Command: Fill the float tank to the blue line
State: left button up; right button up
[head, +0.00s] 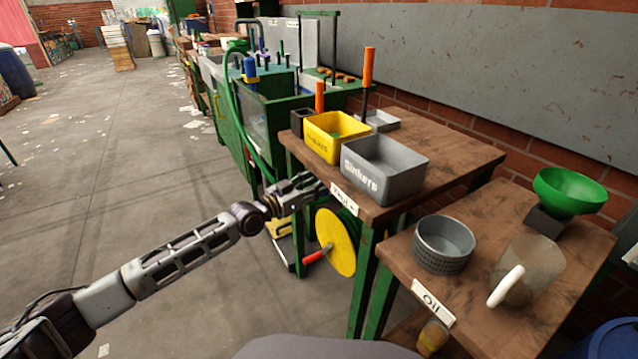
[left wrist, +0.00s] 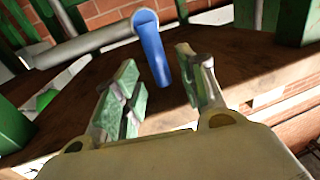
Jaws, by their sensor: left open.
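A green tank (head: 285,108) with a glassy side stands beyond the brown table in the head view; it looks like the float tank. I cannot make out a blue line or water level. My left gripper (head: 312,187) is low beside the table's left edge, near its front label. In the left wrist view my left gripper (left wrist: 157,82) is open and empty. A blue lever (left wrist: 155,58) on a grey pipe (left wrist: 85,45) shows between and beyond its fingertips, apparently not gripped. The lever is hidden in the head view. My right gripper is not in view.
A yellow wheel (head: 337,243) with a red handle sits just below the gripper. The table (head: 440,135) holds a yellow bin (head: 335,137) and a grey bin (head: 383,170). A lower table (head: 480,270) holds a green funnel (head: 568,192) and a jug (head: 530,265). The left floor is open.

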pick_arm(q)
jog(key=shift+x, duration=0.95)
grip_shut()
